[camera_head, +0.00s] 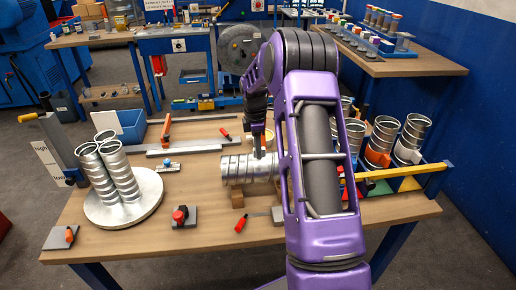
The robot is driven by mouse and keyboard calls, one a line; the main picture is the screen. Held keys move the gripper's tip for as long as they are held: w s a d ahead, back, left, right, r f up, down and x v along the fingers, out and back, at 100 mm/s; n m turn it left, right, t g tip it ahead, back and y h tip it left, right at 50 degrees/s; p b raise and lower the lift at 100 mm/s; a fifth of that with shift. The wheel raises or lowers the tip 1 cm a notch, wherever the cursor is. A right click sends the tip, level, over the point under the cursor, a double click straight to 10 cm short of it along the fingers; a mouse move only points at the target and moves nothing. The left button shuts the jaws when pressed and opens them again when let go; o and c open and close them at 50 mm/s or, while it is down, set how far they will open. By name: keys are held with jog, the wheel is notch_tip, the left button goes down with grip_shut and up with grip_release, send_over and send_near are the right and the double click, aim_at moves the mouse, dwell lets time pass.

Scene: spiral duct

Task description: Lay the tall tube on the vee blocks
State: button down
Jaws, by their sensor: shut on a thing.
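A silver spiral tube (238,170) lies level, its open end to the left, in the middle of the workbench. My gripper (261,152) comes down on it from above, near its right part, and is shut on it; my purple arm hides the tube's right end and most of the fingers. A small brown wooden block (237,198), perhaps one of the vee blocks, shows just below the tube's left part. I cannot tell whether the tube touches it. Any other vee block is mostly hidden behind the tube and my arm.
Several upright spiral tubes (110,170) stand on a round white plate (145,199) at left. More tubes (383,133) stand at right behind a yellow bar (405,172). The front left of the workbench (150,238) is mostly clear.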

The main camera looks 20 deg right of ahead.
jog(key=shift+f+b, duration=0.85)
jog(key=shift+f, duration=1)
jog(key=c, duration=0.7)
grip_release()
jog(key=shift+f, duration=0.1)
jog(key=r, duration=0.6)
jog(key=r+p, duration=0.1)
jog(key=r, duration=0.4)
jog(key=a+r, duration=0.1)
jog(key=r, duration=0.5)
jog(key=shift+w+r+p, duration=0.1)
jog(key=shift+r+p, duration=0.2)
jog(key=shift+p, duration=0.05)
